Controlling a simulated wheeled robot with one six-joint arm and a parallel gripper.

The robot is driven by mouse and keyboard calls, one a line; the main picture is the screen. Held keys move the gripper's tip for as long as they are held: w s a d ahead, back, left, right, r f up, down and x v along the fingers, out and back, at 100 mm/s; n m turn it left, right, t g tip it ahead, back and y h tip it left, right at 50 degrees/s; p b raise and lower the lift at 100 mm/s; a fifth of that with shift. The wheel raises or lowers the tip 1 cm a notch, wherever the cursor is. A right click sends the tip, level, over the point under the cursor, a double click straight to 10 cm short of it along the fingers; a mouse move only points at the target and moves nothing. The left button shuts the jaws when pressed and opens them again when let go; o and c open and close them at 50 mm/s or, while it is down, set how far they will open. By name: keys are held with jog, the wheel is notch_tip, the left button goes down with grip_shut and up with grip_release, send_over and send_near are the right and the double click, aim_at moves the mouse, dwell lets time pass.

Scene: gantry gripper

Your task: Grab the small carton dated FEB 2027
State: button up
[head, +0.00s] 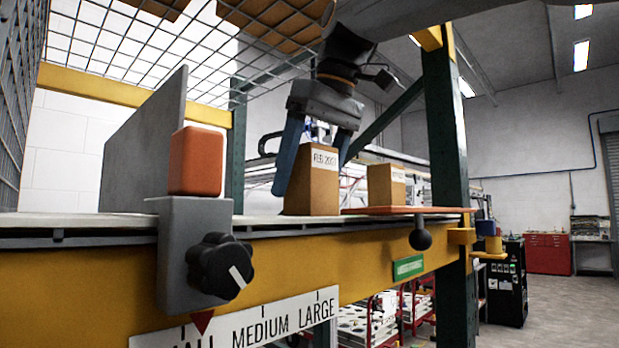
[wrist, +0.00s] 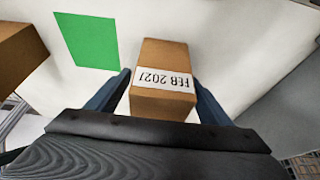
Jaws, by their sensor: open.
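A small brown carton (head: 312,187) with a white label stands upright on the pale work surface in the head view. In the wrist view the same carton (wrist: 163,103) shows a label reading upside down as FEB 2027 or FEB 2021; the last digit is hard to tell. My gripper (head: 312,170) is open, with one blue finger to the left of the carton and the other at its right, partly behind it. In the wrist view my gripper (wrist: 163,90) has its fingers on either side of the carton, and no clear grip shows.
A second carton (head: 386,185) stands to the right, near an orange plate (head: 410,210) with a black knob. A grey upright panel (head: 145,150) and an orange block (head: 195,162) stand to the left. A green patch (wrist: 86,40) lies on the white surface. Wire mesh hangs above.

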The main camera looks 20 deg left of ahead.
jog(key=shift+x, duration=0.75)
jog(key=shift+c, duration=0.3)
jog(key=c, duration=1.3)
jog(key=shift+r, duration=0.15)
